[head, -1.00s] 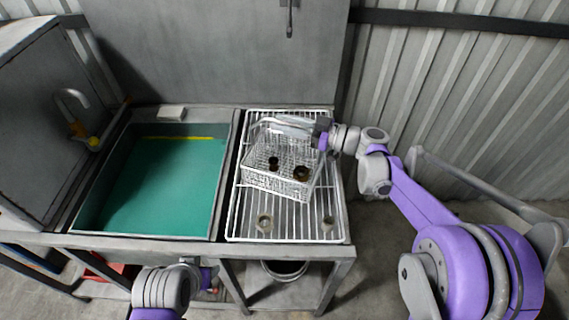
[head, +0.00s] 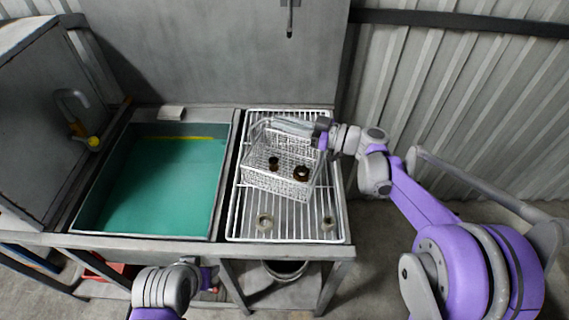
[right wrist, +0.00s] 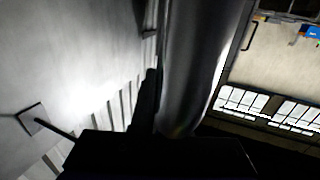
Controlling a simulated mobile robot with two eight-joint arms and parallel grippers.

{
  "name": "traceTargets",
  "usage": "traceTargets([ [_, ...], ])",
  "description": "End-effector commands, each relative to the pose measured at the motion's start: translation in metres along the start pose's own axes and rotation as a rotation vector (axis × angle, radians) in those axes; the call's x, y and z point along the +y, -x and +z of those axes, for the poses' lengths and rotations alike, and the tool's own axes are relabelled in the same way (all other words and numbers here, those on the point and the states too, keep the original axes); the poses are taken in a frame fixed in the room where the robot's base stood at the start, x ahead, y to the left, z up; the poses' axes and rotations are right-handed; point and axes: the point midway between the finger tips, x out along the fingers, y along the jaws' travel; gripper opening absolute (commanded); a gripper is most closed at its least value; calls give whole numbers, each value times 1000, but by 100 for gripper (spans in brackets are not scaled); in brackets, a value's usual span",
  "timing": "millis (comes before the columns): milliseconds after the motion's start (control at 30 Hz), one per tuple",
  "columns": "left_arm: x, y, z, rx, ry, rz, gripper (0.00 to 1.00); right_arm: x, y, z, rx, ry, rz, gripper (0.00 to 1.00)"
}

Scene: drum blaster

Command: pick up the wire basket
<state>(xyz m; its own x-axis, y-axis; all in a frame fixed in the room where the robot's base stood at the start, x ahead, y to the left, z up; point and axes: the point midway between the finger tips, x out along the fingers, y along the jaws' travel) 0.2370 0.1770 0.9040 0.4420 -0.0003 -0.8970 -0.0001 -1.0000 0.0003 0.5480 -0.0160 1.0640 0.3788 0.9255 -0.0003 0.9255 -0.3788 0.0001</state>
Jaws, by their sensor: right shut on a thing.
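The white wire basket (head: 273,180) stands on or just above the white wire rack, in the middle of the head view. It holds small dark ring-like parts (head: 302,174). My right gripper (head: 280,124) reaches in from the right over the basket's back rim and is shut on the basket there. The exact grip point is too small to make out. In the right wrist view a large grey finger (right wrist: 195,65) fills the middle, and the basket cannot be made out. My left gripper (head: 208,279) is low at the bottom of the head view, away from the basket, its fingers unclear.
The white wire rack (head: 285,229) lies on the right part of the bench. A grey back panel rises behind, and a corrugated wall (head: 455,100) stands at the right. A dark bucket (head: 284,270) is beneath the bench.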

Motion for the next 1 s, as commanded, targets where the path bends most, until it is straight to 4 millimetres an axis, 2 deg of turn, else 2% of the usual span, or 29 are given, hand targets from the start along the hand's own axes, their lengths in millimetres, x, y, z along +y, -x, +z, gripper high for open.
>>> traceTargets([
  [767, 0, 0, 0, 0, 0, 0, 50, 0, 0, -4, 3, -1, 0, 0],
  [867, 0, 1, -1, 1, 0, 0, 50, 0, 0, -12, 3, -1, 0, 0],
  [1000, 0, 3, -3, 2, 0, 0, 50, 0, 0, -34, 3, 0, 0, 0],
])
